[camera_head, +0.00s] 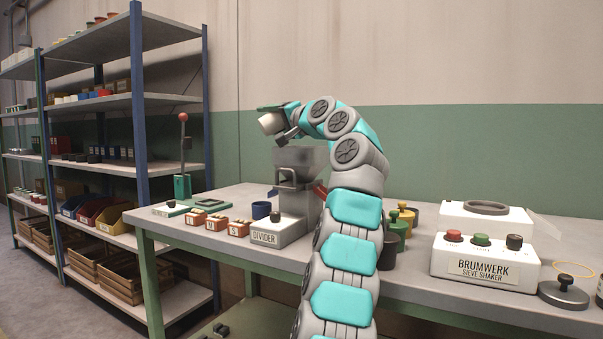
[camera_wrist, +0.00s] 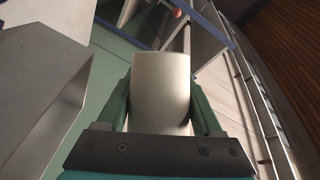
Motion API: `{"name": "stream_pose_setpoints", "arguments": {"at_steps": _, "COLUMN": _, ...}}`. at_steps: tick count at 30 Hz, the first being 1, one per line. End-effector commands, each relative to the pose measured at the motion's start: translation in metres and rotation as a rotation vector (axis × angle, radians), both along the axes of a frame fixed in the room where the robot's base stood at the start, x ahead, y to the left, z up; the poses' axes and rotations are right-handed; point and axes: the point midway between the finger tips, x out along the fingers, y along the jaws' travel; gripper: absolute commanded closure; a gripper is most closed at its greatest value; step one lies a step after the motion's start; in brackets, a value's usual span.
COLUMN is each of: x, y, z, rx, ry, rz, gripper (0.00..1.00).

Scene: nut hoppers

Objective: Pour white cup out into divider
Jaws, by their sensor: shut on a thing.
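The white cup (camera_head: 271,123) is held up in the air, tilted, above and slightly left of the divider's hopper. In the wrist view the cup (camera_wrist: 160,88) stands between the two green fingers of my gripper (camera_wrist: 161,105), which is shut on it. In the head view my gripper (camera_head: 284,116) is at the end of the bent arm. The divider (camera_head: 265,236) stands on the bench, with a grey metal hopper (camera_head: 306,160) on top. The hopper's grey wall (camera_wrist: 40,85) shows at the left of the wrist view. The cup's contents are hidden.
Coloured cups and the sieve shaker (camera_head: 484,262) stand to the right.

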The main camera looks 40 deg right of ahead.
Motion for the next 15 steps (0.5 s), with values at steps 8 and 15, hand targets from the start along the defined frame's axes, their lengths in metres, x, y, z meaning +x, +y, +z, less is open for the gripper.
{"name": "stream_pose_setpoints", "arguments": {"at_steps": 8, "x": -0.0005, "y": -0.0011, "z": 0.0026, "rx": 0.054, "ry": -0.022, "rz": -0.001, "gripper": 0.88}}
{"name": "stream_pose_setpoints", "arguments": {"at_steps": 15, "x": -0.0006, "y": -0.0015, "z": 0.004, "rx": 0.085, "ry": -0.033, "rz": 0.0, "gripper": 0.88}}
